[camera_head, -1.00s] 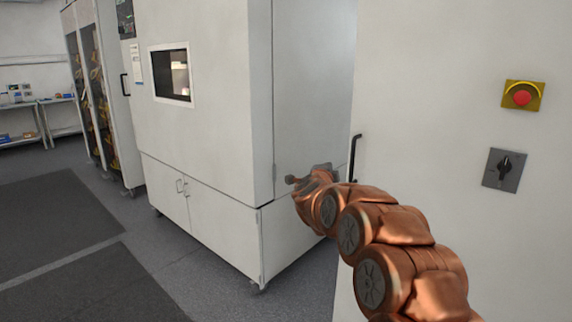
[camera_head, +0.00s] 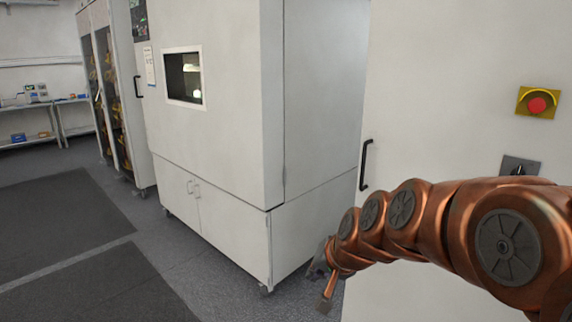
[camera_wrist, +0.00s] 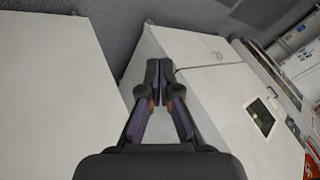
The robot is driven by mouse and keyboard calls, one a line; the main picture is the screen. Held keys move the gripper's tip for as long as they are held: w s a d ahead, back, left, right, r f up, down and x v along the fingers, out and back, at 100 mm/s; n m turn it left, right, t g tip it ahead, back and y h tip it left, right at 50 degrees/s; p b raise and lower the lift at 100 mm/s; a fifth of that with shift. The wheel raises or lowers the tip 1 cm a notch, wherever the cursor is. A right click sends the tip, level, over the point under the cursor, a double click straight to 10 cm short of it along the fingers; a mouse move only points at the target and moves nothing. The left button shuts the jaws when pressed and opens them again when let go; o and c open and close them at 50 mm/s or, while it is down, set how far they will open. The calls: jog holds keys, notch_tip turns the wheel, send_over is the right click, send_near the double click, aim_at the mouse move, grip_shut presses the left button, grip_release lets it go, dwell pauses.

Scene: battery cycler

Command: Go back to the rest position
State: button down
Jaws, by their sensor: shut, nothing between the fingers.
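My gripper (camera_wrist: 159,82) is shut and empty in the wrist view, its two dark fingertips together. In the head view my copper-coloured arm reaches in from the right edge and bends down at its far end. The gripper (camera_head: 320,270) there is small and partly hidden by the wrist, low in front of the white cabinet with the door handle. It appears to hold nothing and to touch nothing, though the exact gap to the cabinets cannot be told.
A large white chamber (camera_head: 225,130) with a small window (camera_head: 183,78) stands at centre left. A white cabinet (camera_head: 440,90) with a black handle (camera_head: 366,164), a red stop button (camera_head: 537,105) and a rotary switch (camera_head: 519,167) fills the right. Grey floor (camera_head: 60,210) at left is clear.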

jog(key=s+d+f+n+g+h, duration=0.1)
jog(key=s+d, duration=0.3)
jog(key=s, duration=0.6)
jog(key=s+d+f+n+g+h, duration=0.1)
jog(key=s+d+f+g, duration=0.2)
jog(key=s, duration=0.8)
jog(key=s+d+f+n+g+h, duration=0.1)
jog(key=s+d+f+g+h, duration=0.1)
jog(key=s, duration=0.9)
jog(key=d+f+g, duration=0.1)
jog(key=d+g, duration=0.1)
jog(key=d, duration=0.1)
jog(key=shift+f, duration=0.1)
